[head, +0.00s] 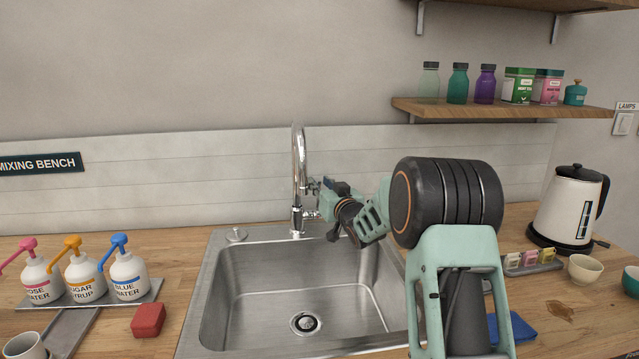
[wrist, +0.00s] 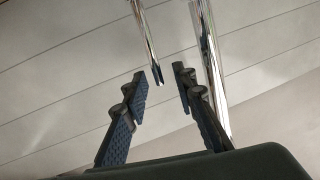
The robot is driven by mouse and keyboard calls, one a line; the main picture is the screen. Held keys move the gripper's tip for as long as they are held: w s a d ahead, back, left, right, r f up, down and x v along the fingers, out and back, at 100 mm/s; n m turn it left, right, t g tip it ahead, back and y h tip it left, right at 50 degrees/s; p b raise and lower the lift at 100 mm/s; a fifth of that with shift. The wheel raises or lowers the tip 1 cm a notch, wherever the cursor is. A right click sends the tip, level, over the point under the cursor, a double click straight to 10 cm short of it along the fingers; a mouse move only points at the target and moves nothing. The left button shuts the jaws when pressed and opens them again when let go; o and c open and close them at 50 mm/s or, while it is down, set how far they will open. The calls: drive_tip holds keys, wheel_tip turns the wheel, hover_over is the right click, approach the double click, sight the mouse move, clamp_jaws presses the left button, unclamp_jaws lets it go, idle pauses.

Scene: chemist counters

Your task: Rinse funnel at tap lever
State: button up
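The chrome tap (head: 299,165) stands behind the steel sink (head: 265,275), its spout arching up. My gripper (head: 320,188) is just right of the tap column, beside its lever area; the lever itself is mostly hidden there. In the wrist view my gripper (wrist: 163,84) shows its two dark fingers apart with nothing held between them. The tap's chrome tubes (wrist: 210,70) pass beyond the fingertips, and one tube end appears near the gap. I cannot tell whether a finger touches the tap. I see no funnel in either view.
The sink basin is empty, with a drain (head: 305,323). Left are pump bottles (head: 84,280) on a tray and a red block (head: 148,319). Right are a kettle (head: 570,205), a small bowl (head: 585,269) and a blue item (head: 521,330). A shelf (head: 450,107) holds several bottles and tins.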

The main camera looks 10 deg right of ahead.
drive_tip(key=shift+w+a, duration=0.1)
drive_tip(key=shift+w, duration=0.45)
drive_tip(key=shift+c, duration=0.2)
clamp_jaws()
